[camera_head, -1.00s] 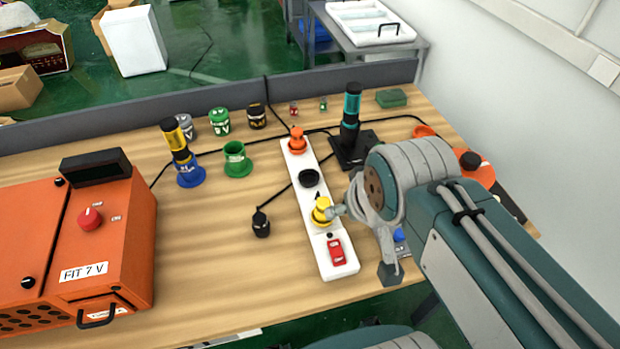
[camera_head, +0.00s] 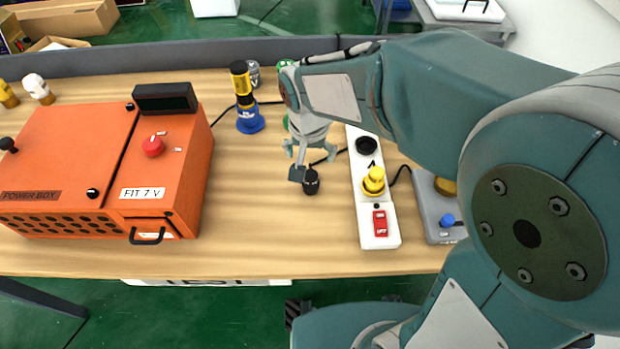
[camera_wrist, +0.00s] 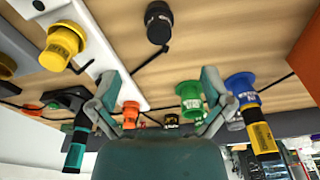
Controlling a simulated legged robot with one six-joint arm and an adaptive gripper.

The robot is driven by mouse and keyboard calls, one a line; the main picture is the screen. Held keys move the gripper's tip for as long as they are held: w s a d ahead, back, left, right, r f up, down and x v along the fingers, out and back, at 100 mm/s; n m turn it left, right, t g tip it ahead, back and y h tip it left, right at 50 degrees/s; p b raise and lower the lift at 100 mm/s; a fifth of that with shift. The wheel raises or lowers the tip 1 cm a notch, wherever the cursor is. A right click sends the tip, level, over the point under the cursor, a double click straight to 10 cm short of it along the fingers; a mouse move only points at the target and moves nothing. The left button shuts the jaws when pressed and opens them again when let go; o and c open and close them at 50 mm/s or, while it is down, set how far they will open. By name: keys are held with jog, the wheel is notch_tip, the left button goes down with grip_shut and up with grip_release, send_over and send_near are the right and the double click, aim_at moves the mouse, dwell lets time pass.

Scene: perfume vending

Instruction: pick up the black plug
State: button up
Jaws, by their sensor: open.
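The black plug (camera_head: 311,181) stands on the wooden table to the left of the white power strip, with a dark cable near it. It also shows in the wrist view (camera_wrist: 158,27) at the top centre, beyond the fingertips and not between them. My gripper (camera_head: 309,155) is open and empty. In the head view it appears just above and behind the plug, with one grey finger part overlapping the plug's left edge. The wrist view shows my two fingers (camera_wrist: 160,80) spread wide. I cannot tell the exact height gap.
The white power strip (camera_head: 381,218) holds a yellow plug (camera_head: 374,181) and a red switch (camera_head: 380,223). An orange power box (camera_head: 70,160) stands at left. A blue-based yellow plug (camera_head: 247,100) stands behind. Bare table lies in front of the black plug.

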aim_at(310, 182)
jog(key=shift+w+a+f, duration=0.1)
jog(key=shift+a+f, duration=0.2)
jog(key=shift+f, duration=0.05)
jog(key=f, duration=0.7)
jog(key=w+f, duration=0.1)
jog(key=f, duration=0.2)
jog(key=shift+d+f, duration=0.35)
jog(key=shift+d, duration=0.05)
jog(key=c, duration=1.3)
